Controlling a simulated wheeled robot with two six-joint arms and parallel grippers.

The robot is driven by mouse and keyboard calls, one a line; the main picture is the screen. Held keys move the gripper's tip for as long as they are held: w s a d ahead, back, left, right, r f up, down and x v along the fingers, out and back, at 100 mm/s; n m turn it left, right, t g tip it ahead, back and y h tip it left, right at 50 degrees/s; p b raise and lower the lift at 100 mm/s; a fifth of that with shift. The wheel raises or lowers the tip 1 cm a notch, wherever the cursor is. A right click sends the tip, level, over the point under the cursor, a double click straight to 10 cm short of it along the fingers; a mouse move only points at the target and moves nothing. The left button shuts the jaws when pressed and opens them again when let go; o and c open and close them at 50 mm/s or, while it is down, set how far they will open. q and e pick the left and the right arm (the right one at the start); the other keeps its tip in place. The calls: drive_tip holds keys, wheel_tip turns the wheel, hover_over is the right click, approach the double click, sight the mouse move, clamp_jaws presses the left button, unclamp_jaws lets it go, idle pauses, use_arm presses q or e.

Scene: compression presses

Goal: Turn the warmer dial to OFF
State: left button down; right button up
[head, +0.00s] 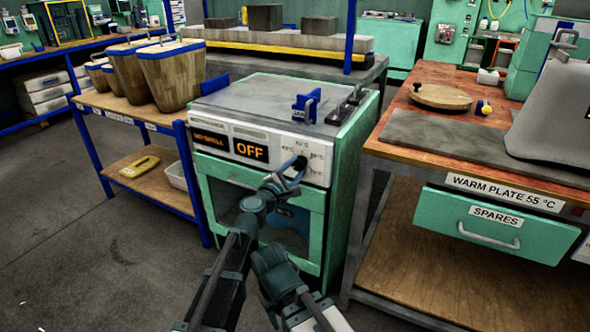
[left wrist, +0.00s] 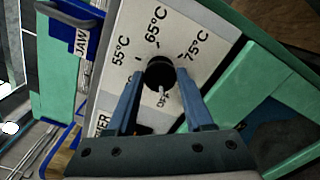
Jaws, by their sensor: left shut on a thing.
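The warmer (head: 345,150) is a green cabinet with a pale front panel. Its display (head: 251,150) reads OFF in orange. The black dial (left wrist: 158,70) sits on the panel among the labels 55 °C, 65 °C, 75 °C and OFF. A pale mark at its lower edge points down toward the OFF label (left wrist: 163,99). My left gripper (head: 293,170) is at the panel, shut on the dial, with one finger on each side in the left wrist view (left wrist: 160,88). In the head view the gripper mostly hides the dial.
A blue bracket (head: 306,105) stands on the warmer's top. To the right is a bench with a drawer labelled SPARES (head: 495,222) and a round wooden board (head: 440,96). To the left, wooden buckets (head: 172,75) stand on a blue-framed table. The floor at left is clear.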

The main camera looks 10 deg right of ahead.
use_arm(q)
drive_tip(key=shift+c, duration=1.5)
unclamp_jaws()
drive_tip(key=shift+s+a, duration=0.1)
drive_tip(key=v, duration=1.3)
drive_tip(key=shift+s+a, duration=0.2)
drive_tip(key=shift+s, duration=0.05)
